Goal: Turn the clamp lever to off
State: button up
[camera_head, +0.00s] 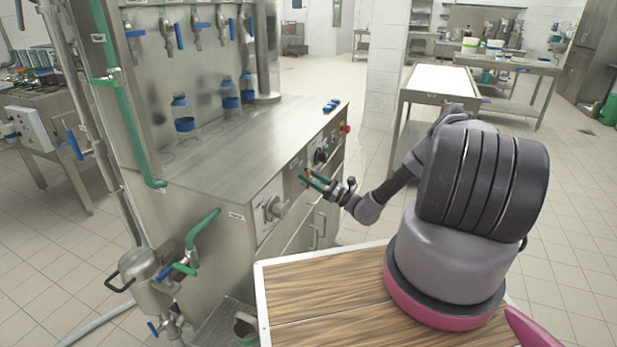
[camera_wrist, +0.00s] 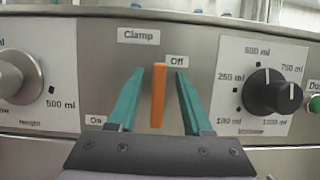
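The orange clamp lever (camera_wrist: 158,96) stands upright on the machine's front panel in the wrist view. The "Clamp" label (camera_wrist: 138,36) is above it, the "Off" label (camera_wrist: 177,61) is to the upper right, and the "On" label (camera_wrist: 95,121) is at the lower left. My gripper (camera_wrist: 159,76) is open, with one teal finger on each side of the lever. A gap shows between the lever and each finger. In the head view my gripper (camera_head: 314,181) is at the panel, and the lever is too small there to judge its angle.
A grey height knob (camera_wrist: 12,78) is left of the lever. A black volume knob (camera_wrist: 272,91) is close on the right, with a green button (camera_wrist: 314,103) beyond. The machine's steel top (camera_head: 235,140) lies above the panel. A red button (camera_head: 346,129) is at the far end.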

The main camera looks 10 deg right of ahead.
jog(key=v, duration=1)
jog(key=shift+s+d, duration=0.2)
jog(key=shift+s, duration=0.05)
